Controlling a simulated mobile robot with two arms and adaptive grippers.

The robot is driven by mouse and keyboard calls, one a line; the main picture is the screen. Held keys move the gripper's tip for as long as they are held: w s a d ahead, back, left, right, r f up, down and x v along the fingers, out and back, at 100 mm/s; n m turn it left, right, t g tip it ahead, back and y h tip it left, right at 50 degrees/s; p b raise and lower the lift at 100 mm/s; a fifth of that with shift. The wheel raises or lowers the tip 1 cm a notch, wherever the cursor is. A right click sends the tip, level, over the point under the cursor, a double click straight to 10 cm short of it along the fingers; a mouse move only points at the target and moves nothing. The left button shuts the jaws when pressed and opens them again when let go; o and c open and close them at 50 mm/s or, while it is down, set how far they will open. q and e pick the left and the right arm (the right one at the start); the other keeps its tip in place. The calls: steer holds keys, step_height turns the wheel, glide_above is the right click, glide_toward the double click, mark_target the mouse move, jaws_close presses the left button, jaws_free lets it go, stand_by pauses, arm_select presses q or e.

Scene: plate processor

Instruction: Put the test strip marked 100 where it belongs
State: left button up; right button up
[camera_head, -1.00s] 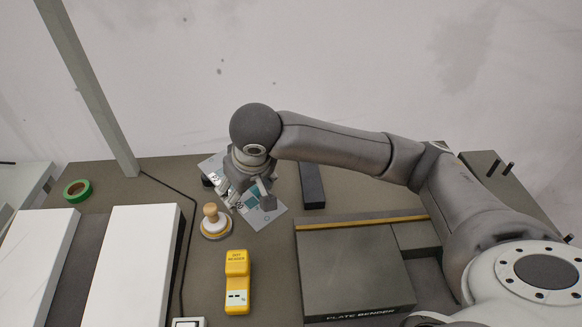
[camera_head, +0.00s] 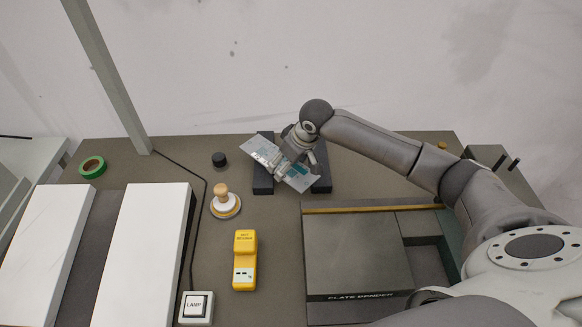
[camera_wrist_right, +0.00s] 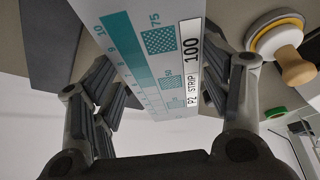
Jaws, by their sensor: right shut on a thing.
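The test strip (camera_head: 262,152) is a thin, pale plate with teal patches. In the right wrist view the strip (camera_wrist_right: 150,60) shows the label "P2 STRIP 100" and a teal scale. My right gripper (camera_head: 298,162) is shut on it, with fingers on both sides in the right wrist view (camera_wrist_right: 157,82). The strip is tilted and appears above two dark blocks, the left block (camera_head: 262,185) and the right block (camera_head: 322,180), partly covering both. I cannot tell whether it touches them. My left gripper is not in view.
A yellow handheld device (camera_head: 245,262), a wooden-handled round tool (camera_head: 225,204) and a small black knob (camera_head: 219,160) stand left of the blocks. The plate bender (camera_head: 358,250) is in front. A lamp switch (camera_head: 196,307), white slabs (camera_head: 142,255) and green tape (camera_head: 93,167) lie left.

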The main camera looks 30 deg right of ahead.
mark_target(294, 167)
steer(key=shift+w+d+f, duration=0.2)
steer(key=shift+d+f, duration=0.25)
steer(key=shift+f, duration=0.2)
steer(key=f, duration=0.1)
steer(key=f+p, duration=0.1)
steer(key=shift+d+f+p, duration=0.25)
steer(key=shift+f+p, duration=0.05)
steer(key=shift+f, duration=0.1)
steer(key=shift+w+f, duration=0.1)
steer(key=shift+f, duration=0.3)
steer(key=shift+f, duration=0.1)
steer(key=o, duration=0.8)
steer(key=shift+c, duration=0.2)
steer(key=b+v, duration=0.1)
steer(key=v, duration=1.1)
